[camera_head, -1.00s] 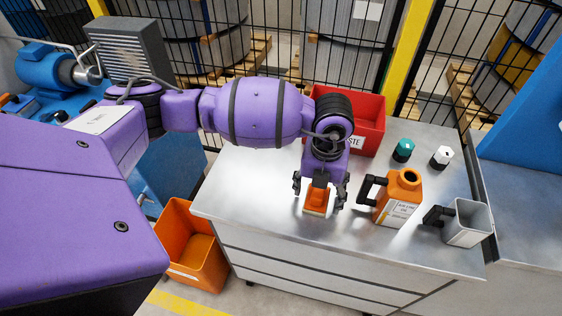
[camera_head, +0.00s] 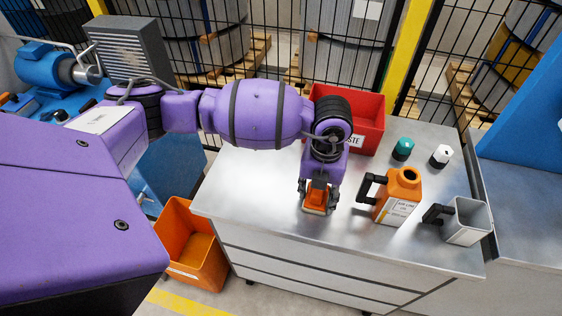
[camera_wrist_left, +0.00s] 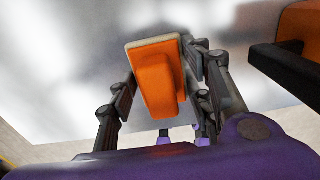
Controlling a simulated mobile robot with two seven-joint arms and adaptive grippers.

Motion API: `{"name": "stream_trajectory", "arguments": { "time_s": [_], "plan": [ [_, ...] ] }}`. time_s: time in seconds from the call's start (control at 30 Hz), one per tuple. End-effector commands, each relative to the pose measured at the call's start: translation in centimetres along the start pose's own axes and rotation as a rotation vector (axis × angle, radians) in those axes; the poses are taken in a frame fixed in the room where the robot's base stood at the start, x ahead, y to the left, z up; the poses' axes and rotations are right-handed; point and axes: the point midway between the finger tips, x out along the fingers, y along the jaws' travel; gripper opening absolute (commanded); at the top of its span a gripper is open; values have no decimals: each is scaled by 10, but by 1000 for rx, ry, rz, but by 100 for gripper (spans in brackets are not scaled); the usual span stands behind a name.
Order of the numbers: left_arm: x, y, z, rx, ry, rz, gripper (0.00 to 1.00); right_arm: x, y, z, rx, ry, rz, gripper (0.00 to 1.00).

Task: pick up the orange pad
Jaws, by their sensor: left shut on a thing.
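The orange pad (camera_head: 315,199) has an orange upper part on a pale base and is on or just above the grey metal worktop (camera_head: 255,190). My left gripper (camera_head: 318,207) reaches down over it, with a finger on each side, and is shut on it. In the left wrist view the pad (camera_wrist_left: 158,75) shows between the dark fingers of my left gripper (camera_wrist_left: 160,85). The fingers partly hide the pad in the head view. My right gripper is not in view.
An orange air line oil can (camera_head: 400,190) stands just right of my gripper, with a grey jug (camera_head: 466,222) beyond it. A teal-capped item (camera_head: 403,149) and a white-capped item (camera_head: 441,156) stand behind. A red waste bin (camera_head: 365,118) is at the back; an orange bin (camera_head: 190,250) is on the floor.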

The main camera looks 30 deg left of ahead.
Motion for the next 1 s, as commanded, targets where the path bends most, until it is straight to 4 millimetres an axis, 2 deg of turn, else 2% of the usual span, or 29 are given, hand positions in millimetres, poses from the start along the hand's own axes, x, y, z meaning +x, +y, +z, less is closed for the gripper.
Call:
{"name": "stream_trajectory", "arguments": {
  "time_s": [0.17,0.27,0.53,0.8,1.0],
  "plan": [
    [-16,-2,3,2,-7,-2,16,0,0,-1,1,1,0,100],
    [-33,-2,3,2,-9,-4,16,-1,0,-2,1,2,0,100],
    [-92,32,-37,3,-9,-1,16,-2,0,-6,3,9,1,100],
    [-116,72,-86,0,-3,2,16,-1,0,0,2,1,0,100],
    [-127,86,-104,1,-2,0,16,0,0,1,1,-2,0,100]
  ]
}}
